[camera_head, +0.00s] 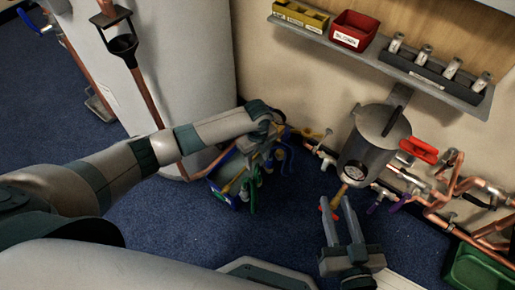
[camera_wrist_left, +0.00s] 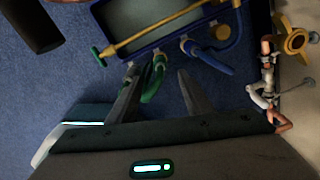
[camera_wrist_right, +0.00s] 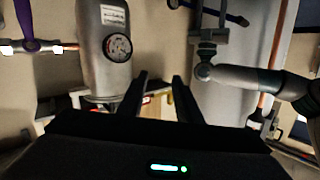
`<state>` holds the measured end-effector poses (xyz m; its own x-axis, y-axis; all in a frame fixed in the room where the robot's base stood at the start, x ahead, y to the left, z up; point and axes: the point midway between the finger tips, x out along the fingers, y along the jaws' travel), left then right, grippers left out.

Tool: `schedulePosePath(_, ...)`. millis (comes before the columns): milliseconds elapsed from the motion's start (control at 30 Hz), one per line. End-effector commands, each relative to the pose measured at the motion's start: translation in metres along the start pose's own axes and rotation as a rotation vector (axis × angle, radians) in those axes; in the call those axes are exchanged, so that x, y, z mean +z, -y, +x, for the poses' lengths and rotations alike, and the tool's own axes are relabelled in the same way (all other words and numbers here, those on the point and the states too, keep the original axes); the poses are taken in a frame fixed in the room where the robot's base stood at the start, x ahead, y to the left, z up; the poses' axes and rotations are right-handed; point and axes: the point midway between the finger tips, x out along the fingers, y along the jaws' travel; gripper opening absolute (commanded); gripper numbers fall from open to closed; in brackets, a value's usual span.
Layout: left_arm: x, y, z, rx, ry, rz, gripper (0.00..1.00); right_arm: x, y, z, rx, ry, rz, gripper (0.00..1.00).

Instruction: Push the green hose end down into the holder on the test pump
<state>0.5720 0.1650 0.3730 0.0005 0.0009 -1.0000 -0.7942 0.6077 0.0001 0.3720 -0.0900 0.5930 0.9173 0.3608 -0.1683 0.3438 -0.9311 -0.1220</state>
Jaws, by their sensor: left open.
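The test pump (camera_head: 222,187) stands on the blue floor beside the white cylinder. The left wrist view shows its blue-rimmed tank (camera_wrist_left: 140,18) with a yellow bar lying across it. A green hose (camera_wrist_left: 151,88) curves from a fitting on the pump's near edge, between the fingers of my left gripper (camera_wrist_left: 157,72). That gripper is open, and I cannot tell whether a finger touches the hose. I cannot clearly make out the holder or whether the hose end is seated in it. My right gripper (camera_head: 337,204) is open and empty, in front of the grey canister.
A blue hose (camera_wrist_left: 215,62) loops beside the green one. The grey canister (camera_head: 374,143) with a gauge and copper pipes (camera_head: 462,188) line the wall at right. A shelf (camera_head: 350,53) with yellow and red bins hangs above. Blue floor is open between my arms.

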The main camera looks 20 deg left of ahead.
Motion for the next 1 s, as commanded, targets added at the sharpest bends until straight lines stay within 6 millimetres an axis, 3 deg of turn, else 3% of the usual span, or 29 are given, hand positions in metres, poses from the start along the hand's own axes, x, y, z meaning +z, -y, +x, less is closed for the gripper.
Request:
schedulePosePath(200,0.000,0.001,-0.033,-0.002,0.001,0.001,0.46,0.024,-0.008,-0.004,0.015,0.147,0.012,0.31)
schedulePosePath(400,0.000,0.000,-0.048,0.000,0.000,0.001,0.46,0.038,-0.012,-0.008,0.022,0.223,0.020,0.31)
schedulePosePath(1000,0.000,0.000,-0.051,0.000,0.000,0.001,0.46,0.042,-0.013,-0.009,0.023,0.241,0.022,0.31)
